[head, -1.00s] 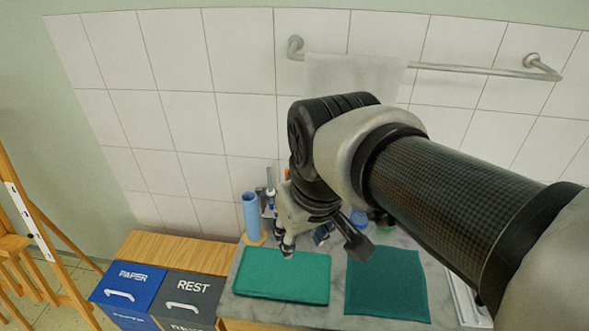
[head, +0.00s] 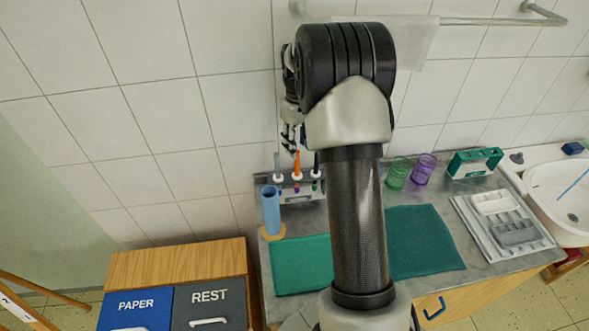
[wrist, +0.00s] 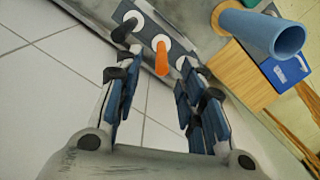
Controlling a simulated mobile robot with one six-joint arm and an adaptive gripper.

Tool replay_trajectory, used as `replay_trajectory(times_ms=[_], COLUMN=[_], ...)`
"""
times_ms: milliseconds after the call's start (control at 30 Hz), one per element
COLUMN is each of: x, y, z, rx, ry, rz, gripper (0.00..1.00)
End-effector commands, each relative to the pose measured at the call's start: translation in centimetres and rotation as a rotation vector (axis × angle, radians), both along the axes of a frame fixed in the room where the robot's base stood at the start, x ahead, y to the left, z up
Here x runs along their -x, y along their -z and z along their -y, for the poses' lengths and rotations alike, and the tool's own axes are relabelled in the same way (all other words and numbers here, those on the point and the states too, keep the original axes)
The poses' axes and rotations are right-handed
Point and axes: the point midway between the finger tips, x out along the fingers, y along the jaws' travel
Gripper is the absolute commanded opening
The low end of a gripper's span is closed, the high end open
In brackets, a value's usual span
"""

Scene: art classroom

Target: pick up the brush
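Several slim upright handles stand in white-ringed holes of a grey rack (head: 300,192) at the back of the counter. An orange handle (head: 297,162), likely a brush, stands in the middle hole; its bristles are not clear. My gripper (head: 291,138) is above the rack in the head view, partly hidden by my arm. In the wrist view my gripper (wrist: 161,78) is open and empty. The orange handle (wrist: 161,58) shows between its fingertips, apart from them.
A blue cup-like cylinder (head: 271,211) stands left of the rack. Green and purple glasses (head: 398,172) stand to the right. Green mats (head: 425,240) lie in front, a grey tray (head: 505,228) and sink (head: 565,190) farther right. The tiled wall (head: 232,110) is close behind.

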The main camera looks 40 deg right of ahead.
Motion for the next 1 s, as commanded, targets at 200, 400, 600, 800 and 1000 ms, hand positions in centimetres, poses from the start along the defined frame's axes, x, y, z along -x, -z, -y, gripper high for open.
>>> replay_trajectory(times_ms=[200, 400, 600, 800, 1000], x=[0.1, 0.0, 0.0, 0.0, -0.1], y=[4.2, 5.4, 7.6, 10.3, 10.4], z=[-0.1, -0.1, -0.1, -0.1, -0.1], rx=[-0.001, 0.000, -0.001, -0.001, 0.000], ry=[0.000, 0.000, 0.000, 0.000, 0.000], rz=[-0.003, 0.000, -0.002, -0.001, 0.000], gripper=[0.36, 0.36, 0.36, 0.36, 0.36])
